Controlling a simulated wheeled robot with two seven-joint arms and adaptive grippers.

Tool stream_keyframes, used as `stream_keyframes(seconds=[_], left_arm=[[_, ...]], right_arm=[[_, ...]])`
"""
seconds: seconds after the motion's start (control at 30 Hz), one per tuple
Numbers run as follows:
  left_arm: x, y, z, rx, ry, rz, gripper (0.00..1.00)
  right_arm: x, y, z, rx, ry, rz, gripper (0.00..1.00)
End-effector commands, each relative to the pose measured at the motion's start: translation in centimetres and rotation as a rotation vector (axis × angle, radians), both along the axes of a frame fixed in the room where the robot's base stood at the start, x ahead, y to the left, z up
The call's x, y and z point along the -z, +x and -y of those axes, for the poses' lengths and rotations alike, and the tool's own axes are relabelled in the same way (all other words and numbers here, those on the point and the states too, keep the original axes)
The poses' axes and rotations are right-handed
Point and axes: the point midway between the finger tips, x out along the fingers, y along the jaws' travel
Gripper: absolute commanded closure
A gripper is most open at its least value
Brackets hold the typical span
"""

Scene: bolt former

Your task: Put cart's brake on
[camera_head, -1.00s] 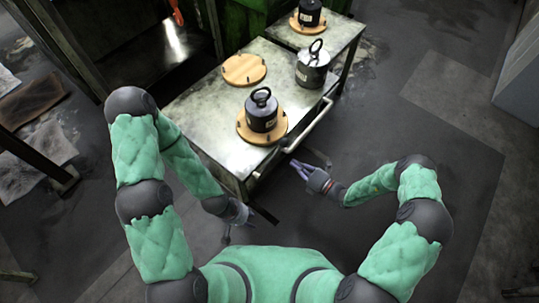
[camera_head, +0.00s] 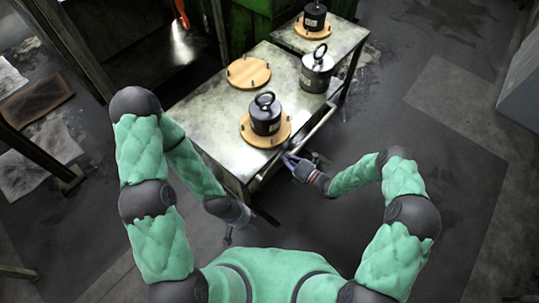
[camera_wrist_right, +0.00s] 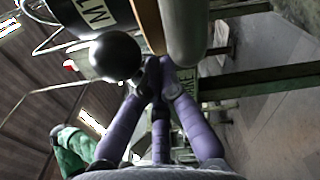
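The cart is a worn metal table (camera_head: 205,115) with a bar handle (camera_head: 322,122) along its right side. My right gripper (camera_head: 286,156) is at the near end of this handle, beside the cart's edge. In the right wrist view, the tips of its purple fingers (camera_wrist_right: 160,75) come close together beside a black ball knob (camera_wrist_right: 115,55) and below a grey bar (camera_wrist_right: 184,30). A label that seems to read BRAKE (camera_wrist_right: 207,88) is partly hidden behind the fingers. I cannot tell whether the fingers touch the knob. My left gripper (camera_head: 230,232) hangs low near the cart's front corner.
A black weight (camera_head: 265,120) stands on a round wooden base on the cart. An empty wooden disc (camera_head: 248,71) and a silver weight (camera_head: 316,72) are behind it. A second table (camera_head: 340,38) with another weight stands beyond. The floor to the right is clear.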

Motion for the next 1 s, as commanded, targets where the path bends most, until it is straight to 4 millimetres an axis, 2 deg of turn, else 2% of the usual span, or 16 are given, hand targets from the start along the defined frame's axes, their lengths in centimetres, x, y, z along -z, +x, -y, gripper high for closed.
stream_keyframes(seconds=[0.1,0.5,1.0], left_arm=[[-1.5,0.0,0.0,0.0,0.0,0.0,0.6],[-5.1,0.0,0.0,0.0,0.0,-0.001,0.6],[-9.1,0.0,0.0,0.0,0.0,-0.001,0.6]], right_arm=[[-1.7,-0.2,-0.2,-0.001,0.0,0.0,1.0],[-5.3,-1.6,-1.2,0.0,0.001,0.0,1.0],[-8.6,-4.7,-3.4,-0.002,0.001,-0.001,1.0]])
